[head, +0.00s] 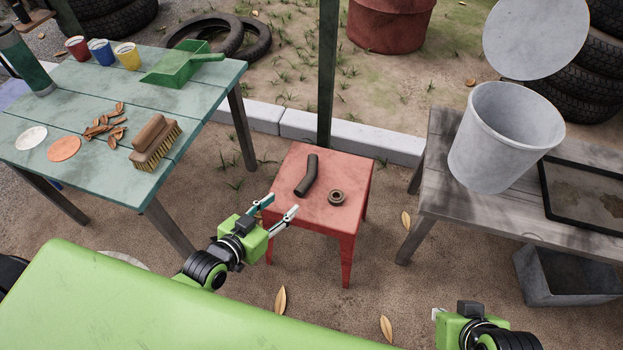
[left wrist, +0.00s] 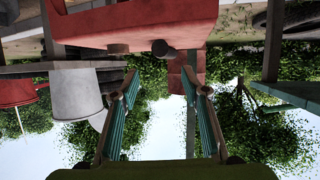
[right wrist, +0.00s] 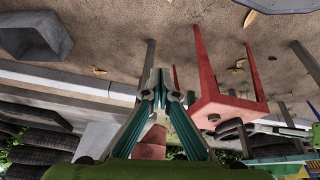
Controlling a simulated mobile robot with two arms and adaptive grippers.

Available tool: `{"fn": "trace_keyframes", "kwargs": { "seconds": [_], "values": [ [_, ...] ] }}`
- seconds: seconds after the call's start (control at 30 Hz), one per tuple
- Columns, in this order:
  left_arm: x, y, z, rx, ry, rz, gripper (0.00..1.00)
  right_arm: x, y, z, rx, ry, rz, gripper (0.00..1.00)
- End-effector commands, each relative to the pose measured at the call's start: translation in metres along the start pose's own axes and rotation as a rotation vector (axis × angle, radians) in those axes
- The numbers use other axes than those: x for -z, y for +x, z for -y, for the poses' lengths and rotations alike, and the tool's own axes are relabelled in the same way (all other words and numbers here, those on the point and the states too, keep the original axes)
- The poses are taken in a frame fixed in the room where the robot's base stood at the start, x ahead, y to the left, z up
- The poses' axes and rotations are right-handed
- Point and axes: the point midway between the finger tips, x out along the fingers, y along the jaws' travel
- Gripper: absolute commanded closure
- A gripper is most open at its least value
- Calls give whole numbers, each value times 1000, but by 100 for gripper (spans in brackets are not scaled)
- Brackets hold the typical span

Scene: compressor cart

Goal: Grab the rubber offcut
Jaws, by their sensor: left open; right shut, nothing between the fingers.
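The rubber offcut (head: 307,176) is a short, dark, bent piece of hose lying on the red stool (head: 318,222), left of its centre. In the left wrist view, which is upside down, its dark end (left wrist: 160,48) shows at the stool's edge between my fingers. My left gripper (head: 283,203) is open and empty at the stool's near left edge, short of the offcut and apart from it. My right gripper (right wrist: 161,80) is shut and empty; in the head view it is partly cut off at the bottom right.
A metal ring (head: 336,198) lies on the stool, right of the offcut. A green table (head: 75,105) with a brush (head: 155,142), cups and a dustpan (head: 180,66) stands left. A grey bench (head: 440,190) with a bucket (head: 497,140) stands right. A metal post (head: 327,75) rises behind the stool.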

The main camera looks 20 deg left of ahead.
Motion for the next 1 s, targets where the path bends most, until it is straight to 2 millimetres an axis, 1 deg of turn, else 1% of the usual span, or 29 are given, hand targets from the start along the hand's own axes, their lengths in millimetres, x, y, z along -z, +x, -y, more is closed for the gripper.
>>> {"fn": "trace_keyframes", "kwargs": {
  "seconds": [0.03, 0.23, 0.4, 0.53, 0.77, 0.87, 1.0],
  "values": [
    [-1, 11, 0, 1, -2, -4, 58, 9, 5, 1, 2, -1, -41, 100],
    [-1, 34, 0, 0, -1, -2, 58, 54, 7, 6, 12, -6, -217, 100],
    [-1, 52, 0, 0, -1, -2, 58, 88, 3, 11, 19, -10, -355, 100],
    [-1, 60, 0, 0, -1, 0, 58, 104, -2, 12, 23, -11, -424, 100],
    [-2, 67, 0, 0, -1, 1, 58, 119, -6, 14, 27, -12, -489, 100],
    [-2, 74, 0, 0, -1, -1, 58, 135, -11, 17, 31, -13, -562, 100],
    [-3, 85, 1, 1, -1, -1, 58, 162, -25, 21, 40, -14, -694, 100]
  ]
}}
